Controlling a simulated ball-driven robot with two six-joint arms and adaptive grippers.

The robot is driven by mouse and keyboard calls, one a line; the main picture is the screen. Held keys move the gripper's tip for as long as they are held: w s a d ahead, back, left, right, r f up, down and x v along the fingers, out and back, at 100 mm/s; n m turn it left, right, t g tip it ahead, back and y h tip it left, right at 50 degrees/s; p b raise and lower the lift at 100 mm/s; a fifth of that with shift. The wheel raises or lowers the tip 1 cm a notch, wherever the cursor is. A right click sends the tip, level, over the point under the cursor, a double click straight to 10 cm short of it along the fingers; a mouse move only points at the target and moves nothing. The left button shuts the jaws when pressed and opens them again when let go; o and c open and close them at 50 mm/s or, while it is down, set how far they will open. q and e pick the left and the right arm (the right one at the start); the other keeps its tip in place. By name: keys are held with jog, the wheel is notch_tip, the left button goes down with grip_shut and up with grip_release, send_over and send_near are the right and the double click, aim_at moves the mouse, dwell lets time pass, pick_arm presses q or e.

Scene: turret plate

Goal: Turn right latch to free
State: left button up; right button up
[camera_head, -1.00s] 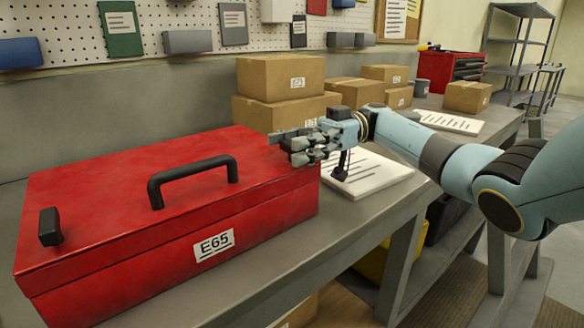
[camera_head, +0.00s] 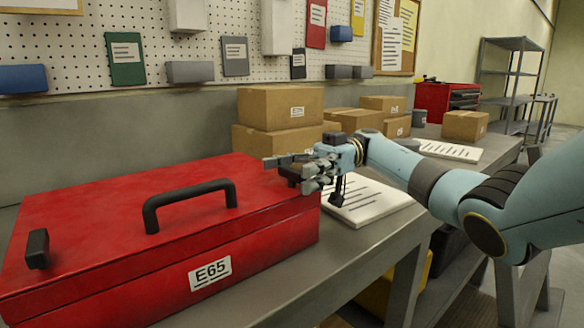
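The closed red toolbox (camera_head: 110,225) stands on the workbench with a black handle on its lid and an E65 label in front. The left latch (camera_head: 38,249) is a dark upright block near the lid's left end. The right latch (camera_head: 290,173) is a dark block near the lid's right end, partly hidden by my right gripper (camera_head: 294,172). One grey finger reaches left behind the latch; the other is in front, towards its right. Contact and grip are unclear, and so is the latch's exact angle. My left gripper is not in view.
A white sheet pad (camera_head: 365,203) lies right of the toolbox, beneath my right wrist. Cardboard boxes (camera_head: 280,108) stand behind it against the wall. Bare bench (camera_head: 290,285) runs along the toolbox's front, and the bench's front edge is to the right.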

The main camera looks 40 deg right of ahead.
jog(key=shift+r, duration=0.15)
notch_tip(320, 180, up, 10)
dwell(0.5)
dwell(0.4)
